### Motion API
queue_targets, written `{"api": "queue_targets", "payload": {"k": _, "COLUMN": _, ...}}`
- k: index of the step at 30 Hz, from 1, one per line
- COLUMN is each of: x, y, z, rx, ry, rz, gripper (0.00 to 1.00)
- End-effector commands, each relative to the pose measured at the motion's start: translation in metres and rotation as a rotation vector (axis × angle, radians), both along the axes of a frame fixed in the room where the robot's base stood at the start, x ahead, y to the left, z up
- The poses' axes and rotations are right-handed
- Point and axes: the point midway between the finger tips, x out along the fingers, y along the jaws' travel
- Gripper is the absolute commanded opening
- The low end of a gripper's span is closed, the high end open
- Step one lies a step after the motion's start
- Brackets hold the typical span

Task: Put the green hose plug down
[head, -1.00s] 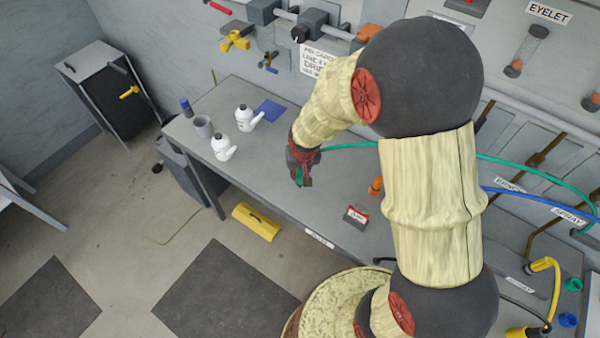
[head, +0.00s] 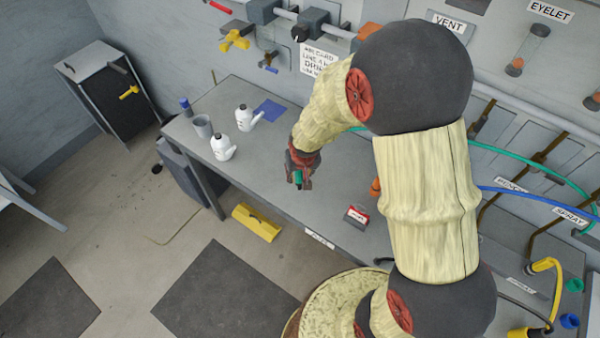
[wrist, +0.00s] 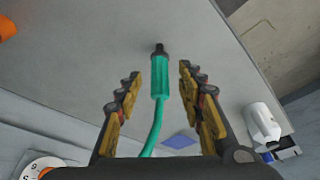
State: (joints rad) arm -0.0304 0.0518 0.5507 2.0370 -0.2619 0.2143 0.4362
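The green hose plug (wrist: 160,78), with a dark tip, lies between the two fingers of my gripper (wrist: 160,85) in the wrist view. The fingers are apart, with a visible gap on each side of the plug. Its green hose (wrist: 153,135) runs back between the fingers. In the head view my gripper (head: 299,180) is low over the front part of the grey bench (head: 262,188), with a bit of the green plug (head: 298,178) showing. Whether the plug touches the bench cannot be told.
Two white bottles (head: 222,148) (head: 245,118), a grey cup (head: 203,126) and a blue sheet (head: 270,110) are on the bench left of my gripper. A red-and-white box (head: 357,216) and an orange piece (head: 375,187) are to its right. A yellow case (head: 256,222) is below the bench edge.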

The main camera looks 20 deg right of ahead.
Motion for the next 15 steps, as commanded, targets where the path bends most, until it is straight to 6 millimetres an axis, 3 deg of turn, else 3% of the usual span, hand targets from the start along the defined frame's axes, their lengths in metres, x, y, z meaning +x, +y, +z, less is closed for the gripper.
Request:
{"api": "queue_targets", "payload": {"k": 7, "x": 0.0, "y": 0.0, "z": 0.006, "rx": 0.0, "ry": 0.0, "rz": 0.0, "gripper": 0.38}}
{"api": "queue_targets", "payload": {"k": 15, "x": -0.014, "y": 0.003, "z": 0.055, "rx": 0.0, "ry": -0.005, "rz": -0.001, "gripper": 0.38}}
